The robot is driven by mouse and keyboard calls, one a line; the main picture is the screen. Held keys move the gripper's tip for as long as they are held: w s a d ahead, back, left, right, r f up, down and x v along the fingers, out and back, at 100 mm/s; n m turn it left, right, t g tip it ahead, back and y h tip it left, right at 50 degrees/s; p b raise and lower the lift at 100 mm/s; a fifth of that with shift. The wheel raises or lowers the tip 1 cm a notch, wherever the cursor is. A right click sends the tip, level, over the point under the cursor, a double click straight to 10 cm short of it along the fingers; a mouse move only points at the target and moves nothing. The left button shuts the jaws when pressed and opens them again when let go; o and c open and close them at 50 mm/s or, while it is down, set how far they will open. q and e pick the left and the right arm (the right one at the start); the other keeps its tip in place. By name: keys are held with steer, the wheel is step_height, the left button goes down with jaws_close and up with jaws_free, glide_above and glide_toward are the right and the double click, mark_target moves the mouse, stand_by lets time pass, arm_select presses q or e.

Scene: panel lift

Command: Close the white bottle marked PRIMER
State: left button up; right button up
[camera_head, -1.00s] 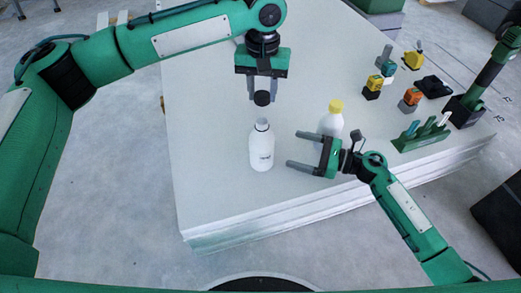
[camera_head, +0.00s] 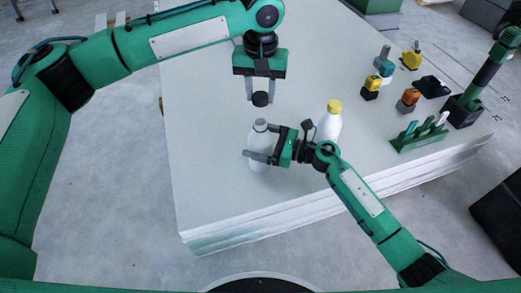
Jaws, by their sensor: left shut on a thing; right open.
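The white bottle (camera_head: 258,140) stands upright and uncapped on the panel stack; its dark marking seen a second ago is now hidden behind my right gripper. A second white bottle with a yellow cap (camera_head: 333,106) stands upright just right of my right gripper.
The white panel stack (camera_head: 205,180) has free room at left and front. At the right stand a green rack (camera_head: 420,135) with several upright items, orange, yellow and teal tools (camera_head: 408,100), a black tray (camera_head: 431,86) and a green post in a dark base (camera_head: 465,110).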

steer(key=c, duration=1.5)
arm_select(q)
steer(key=shift+f, duration=2.5)
arm_select(e)
steer(key=shift+o, duration=0.2)
arm_select(q)
steer(key=shift+f, duration=0.15)
steer(key=shift+f, duration=0.75)
steer(key=shift+f, duration=0.6)
